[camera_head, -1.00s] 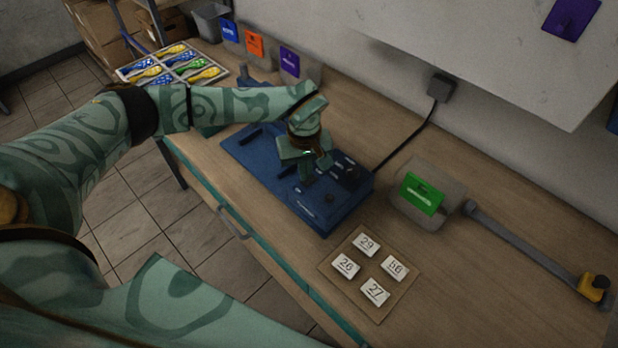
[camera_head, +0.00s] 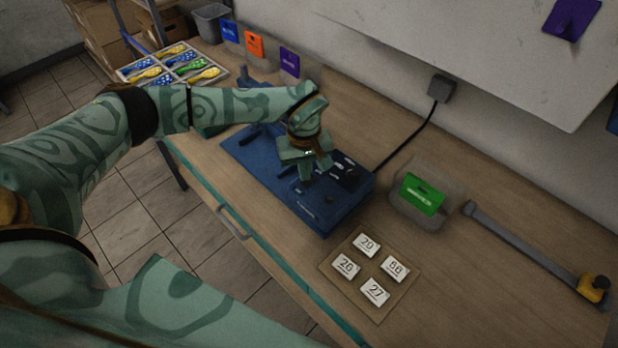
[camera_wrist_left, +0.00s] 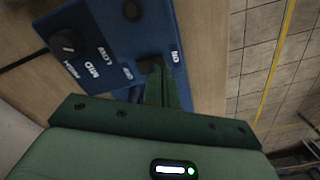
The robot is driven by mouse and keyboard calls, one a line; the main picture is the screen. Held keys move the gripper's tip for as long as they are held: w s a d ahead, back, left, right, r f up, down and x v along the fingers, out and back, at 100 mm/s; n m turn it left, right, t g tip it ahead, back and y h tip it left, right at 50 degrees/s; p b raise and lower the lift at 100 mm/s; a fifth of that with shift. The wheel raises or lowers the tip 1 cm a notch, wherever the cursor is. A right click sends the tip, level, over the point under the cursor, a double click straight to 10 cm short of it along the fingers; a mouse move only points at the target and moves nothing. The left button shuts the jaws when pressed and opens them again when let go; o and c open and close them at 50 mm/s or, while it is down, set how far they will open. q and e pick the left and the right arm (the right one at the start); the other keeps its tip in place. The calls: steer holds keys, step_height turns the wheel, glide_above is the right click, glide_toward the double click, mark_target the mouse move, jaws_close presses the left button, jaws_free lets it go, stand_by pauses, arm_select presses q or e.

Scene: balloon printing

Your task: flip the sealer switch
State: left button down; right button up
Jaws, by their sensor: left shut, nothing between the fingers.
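The sealer is a blue box-shaped machine (camera_head: 325,212) on the wooden bench, just right of the middle of the head view. Its top panel also shows in the left wrist view (camera_wrist_left: 125,45). There the sealer switch (camera_wrist_left: 149,61) is a small dark rocker between the ON and OFF labels, partly hidden by my fingers. My left gripper (camera_head: 305,175) is shut and empty, pointing down over the panel. In the left wrist view its fingertips (camera_wrist_left: 155,72) are right at the switch; I cannot tell whether they touch it. My right gripper is not in view.
A black knob (camera_wrist_left: 68,43) marked LOW, MID and HIGH sits beside the switch. A board with numbered tiles (camera_head: 329,271) lies in front of the sealer. A green packet (camera_head: 422,194) lies to its right, and a balloon tray (camera_head: 221,77) stands at the far left.

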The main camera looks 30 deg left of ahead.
arm_select(q)
steer(key=shift+f+b, duration=0.6)
steer(key=shift+f, duration=0.4)
stand_by(0.9)
steer(key=shift+r, duration=0.1)
step_height(320, 180, up, 7)
steer(key=p, duration=0.6)
stand_by(0.3)
